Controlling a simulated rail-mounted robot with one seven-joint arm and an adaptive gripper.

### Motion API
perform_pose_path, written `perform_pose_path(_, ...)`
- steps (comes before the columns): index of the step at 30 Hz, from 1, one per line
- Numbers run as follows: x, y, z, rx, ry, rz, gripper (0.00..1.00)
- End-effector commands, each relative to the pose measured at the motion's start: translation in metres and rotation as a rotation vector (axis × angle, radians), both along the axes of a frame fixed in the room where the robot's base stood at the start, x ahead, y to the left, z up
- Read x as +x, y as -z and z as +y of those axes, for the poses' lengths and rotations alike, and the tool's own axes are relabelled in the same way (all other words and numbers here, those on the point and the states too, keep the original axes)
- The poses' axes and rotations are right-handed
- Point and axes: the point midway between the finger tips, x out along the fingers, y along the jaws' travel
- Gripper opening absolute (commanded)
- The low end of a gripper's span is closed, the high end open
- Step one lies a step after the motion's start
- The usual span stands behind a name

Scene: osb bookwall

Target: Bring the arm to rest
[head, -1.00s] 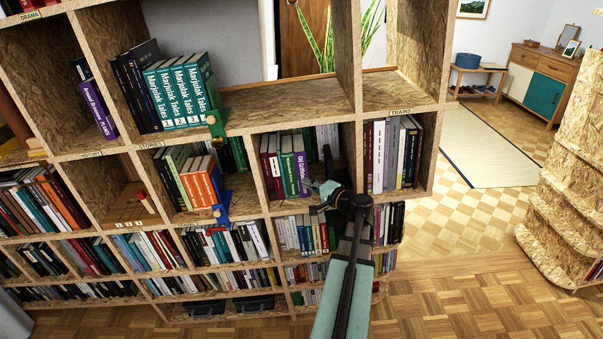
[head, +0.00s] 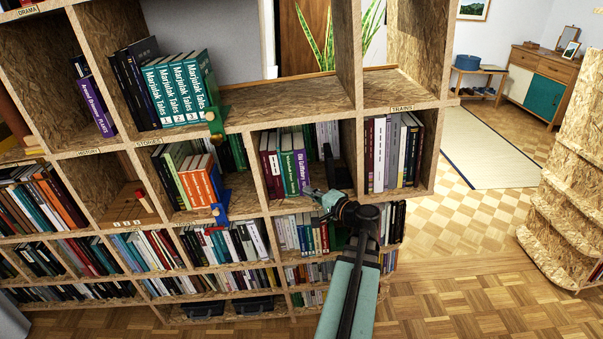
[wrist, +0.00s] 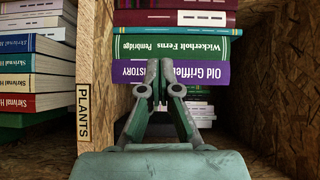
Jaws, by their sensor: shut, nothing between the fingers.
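My gripper (head: 314,194) is in front of the middle cubby in the head view, at about the height of its lower shelf edge. In the wrist view my gripper (wrist: 162,78) has its fingers together with nothing between them. The tips overlap the purple Old Griffleham history book (wrist: 185,73) in the picture; whether they touch it I cannot tell. This purple book (head: 304,172) stands upright at the right end of a short row, beside the green Wickerholt Ferns book (wrist: 175,47).
The OSB bookwall (head: 290,92) fills the left and middle, with several filled cubbies. A "PLANTS" label (wrist: 84,113) marks a divider. Open parquet floor (head: 450,285) lies right of my arm; a wooden shelf unit (head: 565,205) stands far right.

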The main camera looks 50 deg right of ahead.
Motion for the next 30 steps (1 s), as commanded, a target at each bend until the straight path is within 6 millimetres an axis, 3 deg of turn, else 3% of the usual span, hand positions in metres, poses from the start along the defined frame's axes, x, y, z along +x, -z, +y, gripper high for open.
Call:
perform_pose_path(14,-0.001,0.001,0.002,0.009,-0.005,0.001,0.00)
perform_pose_path(19,-0.004,0.022,0.008,-0.008,-0.030,0.108,0.00)
perform_pose_path(23,-0.011,0.073,0.024,-0.007,-0.074,0.282,0.00)
perform_pose_path(26,-0.004,0.121,0.054,0.002,-0.152,0.431,0.00)
perform_pose_path(30,0.005,0.187,0.112,0.012,-0.294,0.634,0.00)
